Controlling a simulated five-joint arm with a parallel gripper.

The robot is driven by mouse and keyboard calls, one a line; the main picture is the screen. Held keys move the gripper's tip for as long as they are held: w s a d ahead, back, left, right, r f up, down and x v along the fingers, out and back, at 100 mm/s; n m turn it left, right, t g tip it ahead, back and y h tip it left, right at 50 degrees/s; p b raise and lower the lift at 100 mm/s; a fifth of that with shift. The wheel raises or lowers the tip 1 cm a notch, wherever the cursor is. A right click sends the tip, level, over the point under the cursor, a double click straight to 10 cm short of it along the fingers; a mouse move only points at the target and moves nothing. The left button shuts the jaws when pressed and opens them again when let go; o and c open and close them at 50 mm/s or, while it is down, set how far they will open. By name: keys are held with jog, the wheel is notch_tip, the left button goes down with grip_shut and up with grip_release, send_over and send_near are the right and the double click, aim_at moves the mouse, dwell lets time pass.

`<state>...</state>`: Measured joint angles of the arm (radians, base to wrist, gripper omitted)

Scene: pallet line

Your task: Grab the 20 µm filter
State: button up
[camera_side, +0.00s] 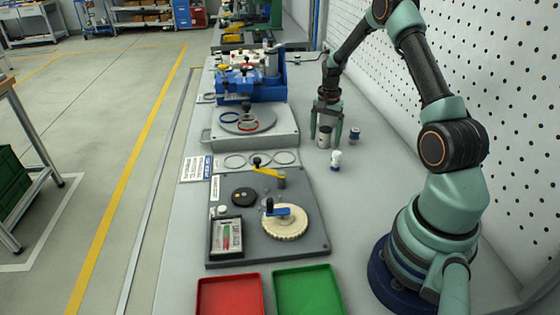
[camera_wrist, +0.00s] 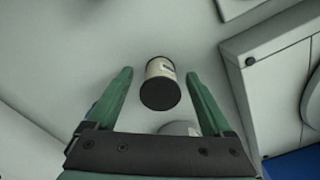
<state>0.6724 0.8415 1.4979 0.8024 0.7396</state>
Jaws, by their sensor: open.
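My gripper (camera_side: 325,141) is open and points down at the bench. A cream cylinder with a dark end (camera_side: 324,142) stands between its fingers. In the wrist view my gripper (camera_wrist: 158,74) has one finger on each side of this cylinder (camera_wrist: 159,70), with gaps on both sides. A printed label shows on its side, too small to read. A blue-banded cylinder (camera_side: 354,136) stands just right of my gripper, and a white-topped one (camera_side: 336,160) stands nearer the camera. I cannot tell from markings which is the 20 µm filter.
A grey plate with a round disc (camera_side: 250,135) is left of my gripper. A dark fixture board (camera_side: 305,235) lies nearer the camera. A red tray (camera_side: 230,297) and a green tray (camera_side: 309,293) sit at the front. The perforated wall (camera_side: 480,90) is at the right.

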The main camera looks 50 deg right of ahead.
grip_shut()
jog(key=shift+r, duration=0.15)
